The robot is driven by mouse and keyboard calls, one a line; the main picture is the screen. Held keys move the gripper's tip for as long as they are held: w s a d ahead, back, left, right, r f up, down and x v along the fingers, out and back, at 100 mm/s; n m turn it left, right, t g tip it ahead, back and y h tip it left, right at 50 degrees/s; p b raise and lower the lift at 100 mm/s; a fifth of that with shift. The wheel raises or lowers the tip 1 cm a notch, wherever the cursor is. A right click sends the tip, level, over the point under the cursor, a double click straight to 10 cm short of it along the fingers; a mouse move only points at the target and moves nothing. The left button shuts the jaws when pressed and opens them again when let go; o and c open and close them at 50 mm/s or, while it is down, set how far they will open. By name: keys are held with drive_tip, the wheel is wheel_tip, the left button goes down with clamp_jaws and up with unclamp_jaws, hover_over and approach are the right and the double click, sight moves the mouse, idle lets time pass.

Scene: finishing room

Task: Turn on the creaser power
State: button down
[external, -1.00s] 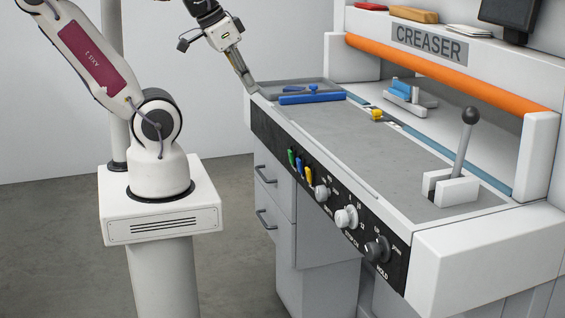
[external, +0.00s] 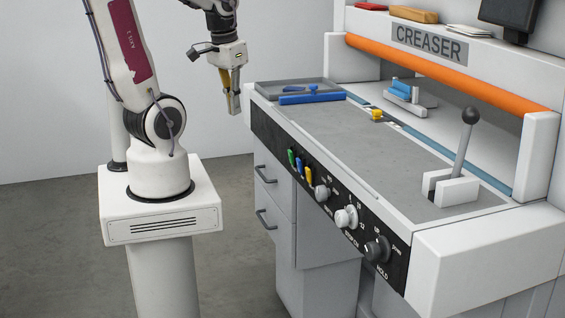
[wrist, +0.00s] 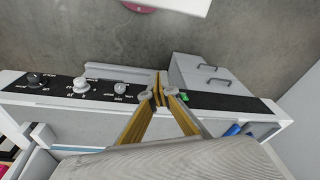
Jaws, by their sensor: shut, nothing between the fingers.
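The creaser (external: 430,43) is a white machine with a grey bed and a black control panel (external: 268,137) along its front edge. The panel carries green (external: 291,157), blue (external: 299,164) and yellow (external: 309,174) switches, then a small light knob (external: 322,192), a white knob (external: 345,217) and a dark knob (external: 377,249). Most labels are too small to read. My gripper (external: 235,108) is shut and empty, pointing down beside the panel's far left end, apart from it. In the wrist view its fingertips (wrist: 160,90) cover part of the panel; only the green switch (wrist: 184,97) shows beside them.
A lever with a black ball (external: 471,115) stands at the bed's right. A grey tray (external: 262,90) with blue items and a blue bar (external: 311,98) lie at the bed's left end. Drawers with handles (external: 266,174) sit below the panel. The space before the panel is clear.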

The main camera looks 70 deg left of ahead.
drive_tip(key=s+a+f+g, duration=0.2)
drive_tip(key=s+a+f, duration=0.2)
drive_tip(key=a+f, duration=0.45)
drive_tip(key=s+a+f+g, duration=0.1)
drive_tip(key=s+a+f, duration=0.4)
drive_tip(key=a+f, duration=0.4)
drive_tip(key=s+a+f+m+t+h, duration=0.15)
drive_tip(key=f+m, duration=0.25)
drive_tip(key=f, duration=0.4)
drive_tip(key=s+a+f+m+t+y, duration=0.1)
drive_tip(key=s+a+f+m+t, duration=0.15)
drive_tip(key=f, duration=0.55)
drive_tip(key=w+d+f+m+t, duration=0.2)
drive_tip(key=w+d+m+t, duration=0.3)
drive_tip(key=w+m+t, duration=0.3)
drive_tip(key=w+r+m+t, duration=0.6)
drive_tip(key=w+r+m, duration=0.2)
drive_tip(key=r, duration=0.6)
